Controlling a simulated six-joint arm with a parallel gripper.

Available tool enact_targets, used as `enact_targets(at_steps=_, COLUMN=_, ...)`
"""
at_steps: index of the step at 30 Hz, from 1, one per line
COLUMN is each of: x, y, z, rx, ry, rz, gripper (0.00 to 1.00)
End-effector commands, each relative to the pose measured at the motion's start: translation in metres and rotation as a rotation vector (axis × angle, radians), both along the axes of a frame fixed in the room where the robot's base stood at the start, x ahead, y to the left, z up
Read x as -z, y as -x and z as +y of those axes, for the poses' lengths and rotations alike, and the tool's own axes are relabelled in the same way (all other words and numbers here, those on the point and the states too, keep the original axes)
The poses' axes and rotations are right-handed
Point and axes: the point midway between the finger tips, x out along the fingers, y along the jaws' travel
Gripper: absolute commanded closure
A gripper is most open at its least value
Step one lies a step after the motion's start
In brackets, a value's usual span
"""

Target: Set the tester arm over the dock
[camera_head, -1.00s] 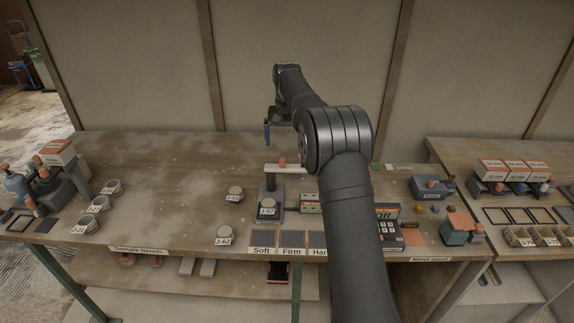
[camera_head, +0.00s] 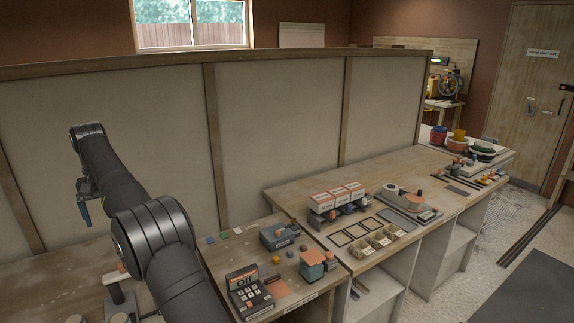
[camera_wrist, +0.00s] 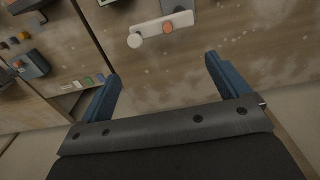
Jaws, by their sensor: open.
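The tester arm (camera_head: 113,277) is a pale bar with an orange knob on a dark post, at the lower left of the head view and partly covered by my arm. In the wrist view the tester arm (camera_wrist: 150,34) lies beyond my fingertips, with a white round end at its left and the orange knob near its middle. My gripper (camera_head: 84,212) hangs above the bench, up and left of it. My blue fingers (camera_wrist: 163,70) are spread, empty and apart from it. I cannot make out the dock; the bench below the tester is cut off.
A keypad meter (camera_head: 247,291), a blue-grey box (camera_head: 279,236) and an orange-topped block (camera_head: 313,262) stand right of my arm. A second bench holds white boxes (camera_head: 338,200) and frames. A tall partition (camera_head: 285,125) stands behind the benches.

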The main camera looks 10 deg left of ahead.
Motion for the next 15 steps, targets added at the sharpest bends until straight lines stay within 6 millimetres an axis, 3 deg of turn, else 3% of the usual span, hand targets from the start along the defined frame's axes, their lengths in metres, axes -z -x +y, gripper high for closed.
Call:
enact_targets(at_steps=1, x=0.0, y=0.0, z=0.0, rx=0.0, ry=0.0, rz=0.0, gripper=0.18)
enact_targets(at_steps=7, x=0.0, y=0.0, z=0.0, rx=0.0, ry=0.0, rz=0.0, gripper=0.57)
enact_targets(at_steps=11, x=0.004, y=0.0, z=0.003, rx=-0.008, ry=-0.018, rz=-0.008, gripper=0.59)
enact_targets(at_steps=15, x=0.022, y=0.001, z=0.013, rx=-0.035, ry=-0.09, rz=-0.041, gripper=0.59)
